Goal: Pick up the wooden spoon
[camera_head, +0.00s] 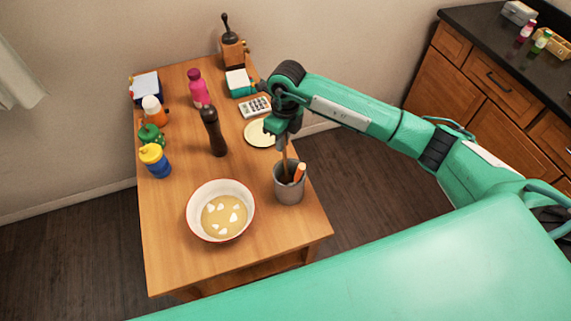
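The wooden spoon (285,162) stands in a grey cup (289,190) near the table's right edge. Its thin brown shaft rises out of the cup, leaning slightly left. My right gripper (282,141) points down over the cup, with its fingertips at the upper end of the shaft. The top of the spoon is hidden by the gripper, and I cannot tell whether the fingers are closed on it. An orange-handled utensil (299,172) stands beside it in the cup. My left gripper is not in view.
A white bowl (192,222) with pale contents stands left of the cup. A dark pepper mill (213,133), a pink bottle (198,89), a plate (256,135) and a calculator (256,106) are farther back. The table's (175,265) front left is clear.

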